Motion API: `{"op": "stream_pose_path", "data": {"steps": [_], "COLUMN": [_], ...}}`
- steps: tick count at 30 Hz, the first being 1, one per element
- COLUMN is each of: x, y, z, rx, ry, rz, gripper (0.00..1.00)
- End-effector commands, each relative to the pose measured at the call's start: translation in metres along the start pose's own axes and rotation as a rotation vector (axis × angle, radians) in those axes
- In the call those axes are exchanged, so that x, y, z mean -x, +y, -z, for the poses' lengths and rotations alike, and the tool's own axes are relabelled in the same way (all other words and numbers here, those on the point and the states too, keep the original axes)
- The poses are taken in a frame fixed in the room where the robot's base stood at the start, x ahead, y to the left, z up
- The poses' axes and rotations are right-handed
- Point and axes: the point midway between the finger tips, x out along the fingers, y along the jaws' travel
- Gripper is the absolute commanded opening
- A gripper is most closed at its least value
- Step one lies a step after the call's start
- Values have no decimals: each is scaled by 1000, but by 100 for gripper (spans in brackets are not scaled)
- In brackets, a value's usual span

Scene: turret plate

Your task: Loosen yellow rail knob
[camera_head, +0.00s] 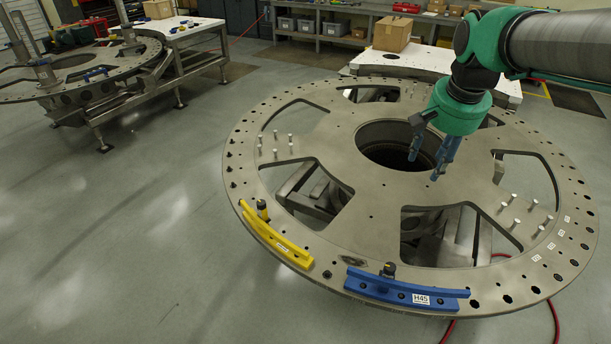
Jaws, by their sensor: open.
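The yellow rail (276,236) lies along the front left rim of the large round turret plate (350,216). Its dark knob (262,208) stands upright near the rail's upper left end. The blue rail (407,291) with an H45 label lies on the front rim, with its own dark knob (389,269) behind it. My gripper (424,168) hangs from the green wrist above the plate, near the central hole. Its blue fingers are apart, with nothing between them. It is well away from the yellow rail's knob, up and to the right of it.
The plate has a large central hole (398,144), several cutouts and groups of upright pins (288,145). A white table (405,62) with a cardboard box (392,34) stands behind. Another round plate (75,68) is at the upper left. Open floor lies at left.

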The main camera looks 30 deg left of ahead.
Motion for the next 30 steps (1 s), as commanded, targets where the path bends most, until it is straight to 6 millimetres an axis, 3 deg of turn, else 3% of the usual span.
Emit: {"op": "stream_pose_path", "data": {"steps": [6, 15, 22, 30], "x": [-23, -65, -103, -153], "y": [-59, -143, -211, -291], "z": [34, 64, 74, 72], "rx": [10, 19, 27, 37], "ry": [-39, -89, -124, -164], "rz": [2, -1, -8, -21], "gripper": [48, 48, 48, 48]}}
